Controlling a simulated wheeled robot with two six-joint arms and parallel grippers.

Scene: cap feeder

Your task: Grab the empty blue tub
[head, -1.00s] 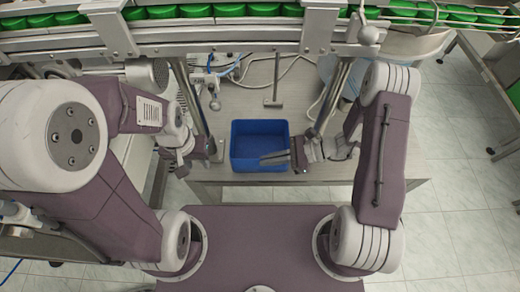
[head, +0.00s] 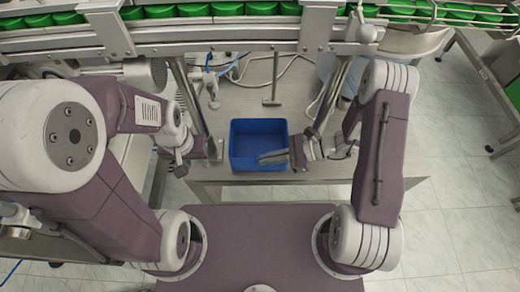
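The empty blue tub (head: 258,128) sits on the grey table below the conveyor, near the table's front edge. My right gripper (head: 272,157) reaches in from the right at the tub's front right corner. Its fingers point left and overlap the tub's front part in the head view. I cannot tell whether they touch the tub or how far apart they are. My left gripper (head: 213,150) is just left of the tub, close to its left wall. Its fingers are small and seen nearly end-on, so their opening does not show.
A conveyor with green caps (head: 165,12) runs across the top on a metal rail. Metal legs slant down on both sides of the tub. The grey table (head: 235,185) has cables and a metal stand (head: 273,85) behind the tub. Tiled floor is free at the right.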

